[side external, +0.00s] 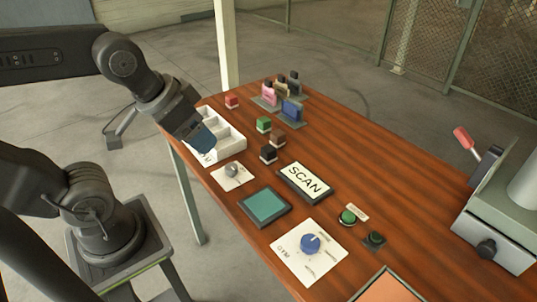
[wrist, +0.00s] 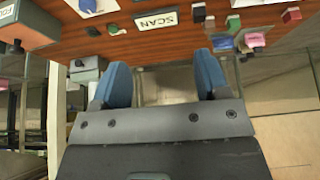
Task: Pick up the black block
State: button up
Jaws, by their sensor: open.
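The black block (side external: 268,155) sits on the wooden table, just in front of a brown block (side external: 278,141) and near the SCAN sign. A small dark block near the top of the wrist view (wrist: 199,12) appears to be the same one. My gripper (side external: 205,140) is over the white divided tray at the table's left edge, to the left of the black block and apart from it. In the wrist view, its two blue fingers (wrist: 162,82) are spread wide with nothing between them.
A green block (side external: 263,124) and red block (side external: 232,102) stand farther back. The white tray (side external: 236,147), SCAN sign (side external: 306,180), teal pad (side external: 264,206) and blue dial (side external: 310,243) surround the work area.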

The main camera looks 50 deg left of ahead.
jog(key=n+g+y, duration=0.2)
jog(key=n+g, duration=0.4)
jog(key=n, duration=1.2)
send_over(269, 148)
jog(key=d, duration=0.2)
notch_tip(269, 148, down, 11)
jog(key=f, duration=0.5)
jog(key=a+f, duration=0.1)
jog(key=f, duration=0.1)
jog(key=shift+s+f, duration=0.25)
jog(key=shift+s, duration=0.05)
jog(key=shift+w+a+f, duration=0.1)
jog(key=shift+a+f, duration=0.15)
jog(key=shift+f, duration=0.7)
jog(key=shift+w+a+f, duration=0.1)
jog(key=shift+a+f, duration=0.1)
jog(key=shift+f, duration=0.75)
jog(key=shift+w+a+f, duration=0.1)
jog(key=shift+a+f, duration=0.15)
jog(key=shift+f, duration=0.7)
